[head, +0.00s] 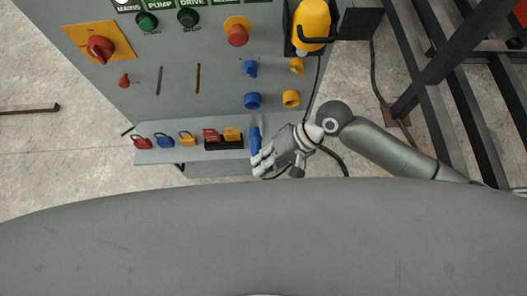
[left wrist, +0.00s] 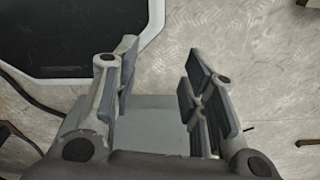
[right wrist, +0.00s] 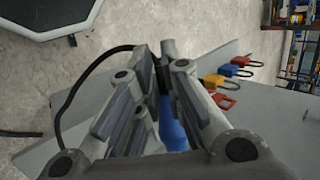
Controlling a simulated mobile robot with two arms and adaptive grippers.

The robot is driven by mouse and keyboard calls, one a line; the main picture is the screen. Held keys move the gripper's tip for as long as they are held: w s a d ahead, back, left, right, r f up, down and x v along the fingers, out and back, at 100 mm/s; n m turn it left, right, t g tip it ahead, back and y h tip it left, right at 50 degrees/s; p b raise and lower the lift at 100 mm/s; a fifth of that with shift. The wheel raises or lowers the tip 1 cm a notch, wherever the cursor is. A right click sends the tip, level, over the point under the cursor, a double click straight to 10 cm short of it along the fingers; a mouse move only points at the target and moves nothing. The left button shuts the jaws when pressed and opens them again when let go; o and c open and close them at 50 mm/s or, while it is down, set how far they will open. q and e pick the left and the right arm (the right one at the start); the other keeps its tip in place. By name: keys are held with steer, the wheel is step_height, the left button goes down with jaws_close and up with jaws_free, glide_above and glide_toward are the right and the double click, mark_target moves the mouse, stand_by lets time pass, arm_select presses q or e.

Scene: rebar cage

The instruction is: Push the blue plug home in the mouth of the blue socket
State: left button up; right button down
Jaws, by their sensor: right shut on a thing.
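The blue plug (head: 255,138) is in my right gripper (head: 262,165), just below the panel's blue fittings in the head view. It also shows as a blue body (right wrist: 173,132) between the fingers in the right wrist view. The lower blue fitting (head: 253,100), which looks like the blue socket, is on the grey panel above the plug, with a visible gap between them. Another blue fitting (head: 250,68) is above that one. My left gripper (left wrist: 160,65) is open and empty in the left wrist view; it does not show in the head view.
Yellow fittings (head: 291,98) are right of the blue ones. A ledge with red, blue and yellow padlocks (head: 187,138) runs left of my right gripper. A dark cable (head: 335,160) hangs close by. Black steel frames (head: 440,70) stand at the right.

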mark_target(258, 131)
arm_select(q)
steer(key=shift+w+r, duration=0.1)
steer(key=shift+w, duration=0.2)
arm_select(e)
steer(key=shift+w, duration=2.9)
arm_select(q)
steer(key=shift+r, duration=0.2)
arm_select(e)
steer(key=shift+r, duration=0.1)
arm_select(q)
steer(key=shift+w+r, duration=0.1)
steer(key=shift+r, duration=0.2)
steer(key=shift+r+p, duration=0.6)
steer(key=shift+p, duration=0.25)
steer(key=shift+r+p, duration=0.3)
steer(key=shift+f+b, duration=0.35)
arm_select(e)
steer(key=shift+w, duration=1.95)
steer(key=c, duration=1.5)
jaws_free()
arm_select(q)
steer(key=shift+a, duration=0.1)
